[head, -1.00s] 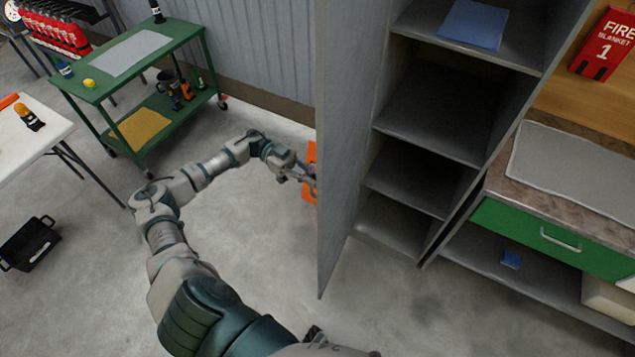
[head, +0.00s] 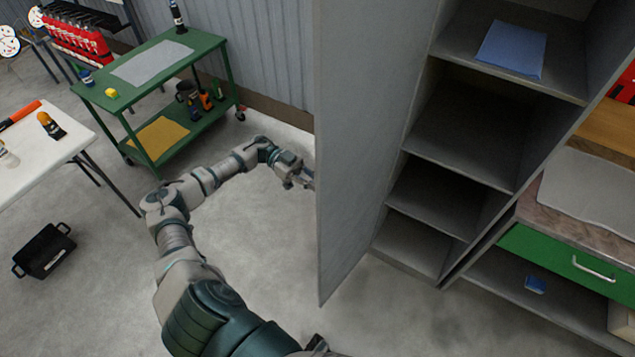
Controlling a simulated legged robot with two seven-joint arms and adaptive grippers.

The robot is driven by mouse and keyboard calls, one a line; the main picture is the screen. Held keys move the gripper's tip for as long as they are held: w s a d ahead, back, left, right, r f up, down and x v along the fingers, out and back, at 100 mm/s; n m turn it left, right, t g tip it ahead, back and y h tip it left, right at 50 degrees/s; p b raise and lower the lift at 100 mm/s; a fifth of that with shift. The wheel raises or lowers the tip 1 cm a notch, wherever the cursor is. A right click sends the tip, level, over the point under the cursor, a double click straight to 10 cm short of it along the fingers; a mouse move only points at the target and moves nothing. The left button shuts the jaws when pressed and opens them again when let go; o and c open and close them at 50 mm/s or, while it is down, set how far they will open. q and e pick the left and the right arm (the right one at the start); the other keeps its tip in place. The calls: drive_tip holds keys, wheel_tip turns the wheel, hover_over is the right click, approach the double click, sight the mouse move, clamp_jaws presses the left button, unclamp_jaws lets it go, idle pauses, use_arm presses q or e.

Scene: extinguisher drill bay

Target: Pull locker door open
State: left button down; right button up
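The grey locker door (head: 362,130) stands swung wide open, seen at a steep angle with its inner face toward me. The locker (head: 470,128) behind it shows several shelves, with a blue folded cloth (head: 512,48) on the top visible one. My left gripper (head: 306,180) is at the door's outer side, by its free edge. Its fingertips are partly hidden behind the door, so I cannot see whether they hold a handle. My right gripper is out of view.
A green cart (head: 212,58) stands at the back left, and a white table (head: 70,143) at the left edge. A black crate (head: 43,250) lies on the floor. A counter with a green drawer (head: 565,262) adjoins the locker. The floor between is clear.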

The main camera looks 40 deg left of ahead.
use_arm(q)
drive_tip(key=c, duration=1.4)
unclamp_jaws()
drive_tip(key=shift+w+a+r, duration=0.1)
drive_tip(key=shift+a+r, duration=0.1)
drive_tip(key=shift+a, duration=0.1)
drive_tip(key=shift+o, duration=1)
drive_tip(key=shift+a+f, duration=0.1)
drive_tip(key=shift+a, duration=0.25)
drive_tip(key=a, duration=1.3)
drive_tip(key=shift+w+f, duration=0.2)
drive_tip(key=shift+f, duration=0.05)
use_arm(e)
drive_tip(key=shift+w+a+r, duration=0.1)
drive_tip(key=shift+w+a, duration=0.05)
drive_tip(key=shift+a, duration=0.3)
